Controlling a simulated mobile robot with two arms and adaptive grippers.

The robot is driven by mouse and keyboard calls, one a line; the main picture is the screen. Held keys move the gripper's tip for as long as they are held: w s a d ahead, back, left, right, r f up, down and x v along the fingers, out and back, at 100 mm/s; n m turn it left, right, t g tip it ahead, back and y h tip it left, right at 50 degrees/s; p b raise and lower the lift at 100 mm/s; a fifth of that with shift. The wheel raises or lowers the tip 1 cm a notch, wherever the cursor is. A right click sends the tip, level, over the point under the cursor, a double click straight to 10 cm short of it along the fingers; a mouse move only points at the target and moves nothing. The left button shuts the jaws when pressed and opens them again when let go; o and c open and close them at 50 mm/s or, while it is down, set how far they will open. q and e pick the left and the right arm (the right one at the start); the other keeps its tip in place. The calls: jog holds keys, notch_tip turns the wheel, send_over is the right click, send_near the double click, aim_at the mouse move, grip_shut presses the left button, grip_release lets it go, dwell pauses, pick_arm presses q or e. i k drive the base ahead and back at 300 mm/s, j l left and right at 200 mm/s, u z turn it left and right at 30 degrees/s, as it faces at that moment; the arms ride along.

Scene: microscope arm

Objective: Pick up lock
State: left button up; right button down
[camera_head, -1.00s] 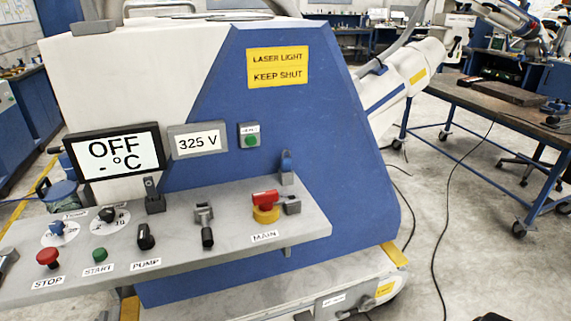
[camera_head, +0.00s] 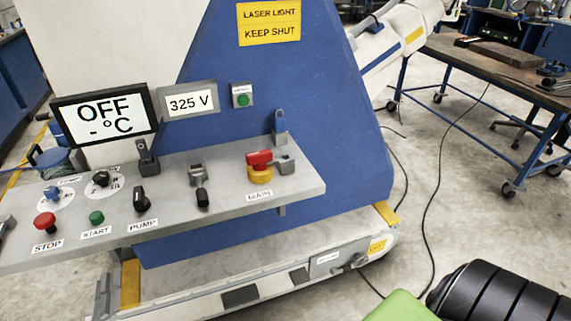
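On the grey control panel (camera_head: 225,215), a red rotary switch (camera_head: 259,158) on a yellow base sits above the label MAIN. A small grey block (camera_head: 284,164) sits against its right side and looks like the lock, though its details are too small to be sure. Neither of my grippers can be made out in the head view.
A black ribbed part and a green part, likely mine, fill the bottom right corner. The panel carries several knobs, a red STOP button (camera_head: 45,221) and a green START button (camera_head: 96,217). A cable (camera_head: 431,220) crosses the floor. A workbench (camera_head: 490,60) stands at the right.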

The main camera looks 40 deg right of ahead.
aim_at(280, 120)
jog(key=l+u, duration=0.15)
jog(key=l, duration=0.45)
jog(key=k+l+u, duration=0.2)
jog(key=l, duration=0.4)
jog(key=l+u, duration=0.15)
jog(key=l, duration=0.4)
